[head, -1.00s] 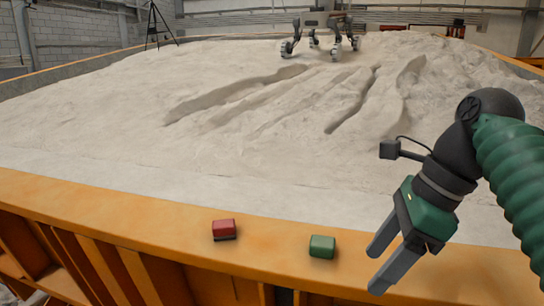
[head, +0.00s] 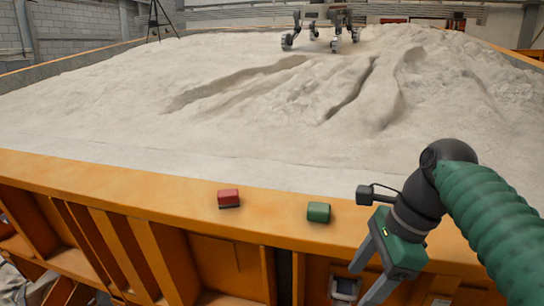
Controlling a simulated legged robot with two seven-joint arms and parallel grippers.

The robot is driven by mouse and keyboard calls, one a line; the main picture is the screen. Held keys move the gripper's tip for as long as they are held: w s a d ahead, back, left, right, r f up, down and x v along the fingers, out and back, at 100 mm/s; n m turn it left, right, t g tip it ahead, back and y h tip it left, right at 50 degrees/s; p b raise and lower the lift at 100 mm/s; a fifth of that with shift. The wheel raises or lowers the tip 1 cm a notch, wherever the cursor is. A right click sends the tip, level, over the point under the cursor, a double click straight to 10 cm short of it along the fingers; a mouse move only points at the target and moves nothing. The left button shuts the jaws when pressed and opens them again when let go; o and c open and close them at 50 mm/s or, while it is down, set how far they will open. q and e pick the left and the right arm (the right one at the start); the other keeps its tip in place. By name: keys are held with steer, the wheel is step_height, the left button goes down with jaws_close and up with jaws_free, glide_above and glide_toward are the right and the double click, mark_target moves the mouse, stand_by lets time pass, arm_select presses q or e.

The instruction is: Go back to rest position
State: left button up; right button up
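My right gripper (head: 366,274) comes in from the right on its green-sleeved arm. It points down in front of the orange rim, its two grey fingers are apart, and nothing is seen between them. A green block (head: 318,212) lies on the orange rim (head: 120,178), to the left of the gripper and apart from it. A red block (head: 229,198) lies on the same rim, further left. My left gripper is not in the head view.
The sandbed (head: 220,120) with grooved pale sand fills the middle. A wheeled rover (head: 322,20) stands on the sand at the back. A tripod (head: 158,18) stands at the back left. The orange frame's ribbed front wall (head: 150,255) drops below the rim.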

step_height(320, 180, down, 27)
steer(key=s+d+n+h+b, duration=0.1)
steer(key=s+n+h+b, duration=0.15)
steer(key=n+b, duration=0.55)
steer(key=s+d+f+n+b, duration=0.1)
steer(key=s+f+n, duration=0.3)
steer(key=f, duration=0.6)
steer(key=s+d+f+n+t+h+b, duration=0.1)
steer(key=s+f+n+b, duration=0.3)
steer(key=f, duration=0.5)
steer(key=shift+s+d+f+n+b, duration=0.15)
steer(key=shift+s+f+n+b, duration=0.2)
steer(key=shift+s+n, duration=0.45)
